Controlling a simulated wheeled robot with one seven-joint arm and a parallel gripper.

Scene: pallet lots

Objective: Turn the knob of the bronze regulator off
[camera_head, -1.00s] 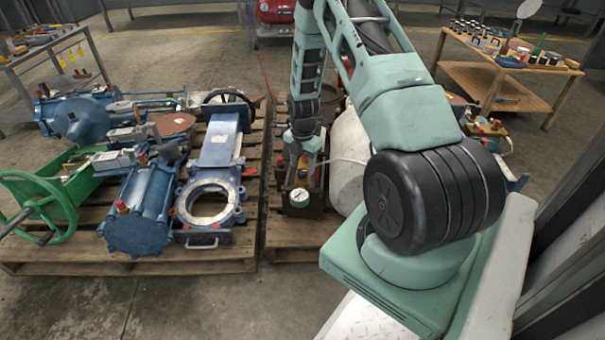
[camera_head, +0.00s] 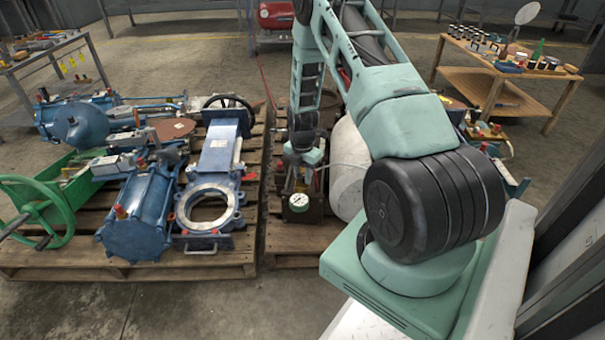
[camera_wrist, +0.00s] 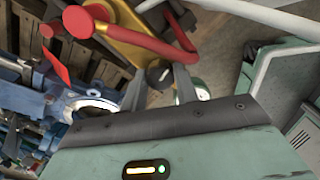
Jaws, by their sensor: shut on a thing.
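The bronze regulator (camera_wrist: 122,32) shows in the wrist view as a gold-coloured body with red pipe-like parts. Its small dark knob (camera_wrist: 158,75) sits between the fingertips of my gripper (camera_wrist: 160,84), which is shut on it. The knob is partly hidden by the fingers. A round gauge (camera_wrist: 199,90) shows just behind the right finger. In the head view my gripper (camera_head: 292,182) reaches down over the regulator, whose white-faced gauge (camera_head: 298,203) faces me at the pallet's front. The regulator's body is mostly hidden there by my gripper and shadow.
A pale cylinder (camera_head: 347,165) stands close right of the regulator. A blue gate valve (camera_head: 214,160) lies on the left pallet (camera_head: 215,262), with blue actuators and a green handwheel (camera_head: 38,212) further left. A wooden table (camera_head: 510,70) stands at the back right.

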